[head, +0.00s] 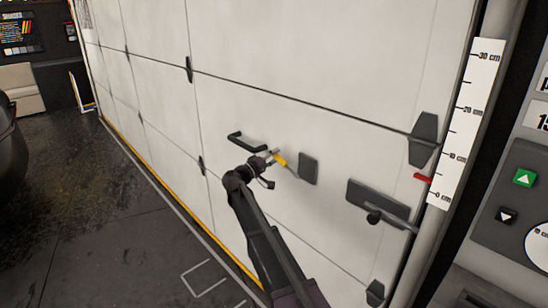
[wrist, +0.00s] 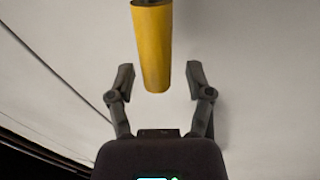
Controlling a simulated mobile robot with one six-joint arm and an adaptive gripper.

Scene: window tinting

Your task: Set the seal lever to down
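The lever with the yellow grip (head: 280,159), which I take to be the seal lever, sits on a dark plate (head: 309,169) on the white door panel. Its grip points left and slightly up from the plate in the head view. My gripper (head: 268,158) is at the grip's free end. In the wrist view, the yellow grip (wrist: 153,45) comes down from the top edge, and its end lies between the open fingers of my gripper (wrist: 159,80). Gaps show on both sides, so the fingers do not appear to be touching it.
A black pull handle (head: 246,143) is just up and left of my gripper. A dark latch plate with a knob (head: 374,216) is to the right. A height scale (head: 468,120) and a button panel (head: 515,205) stand at the right edge. The floor at left is mostly clear.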

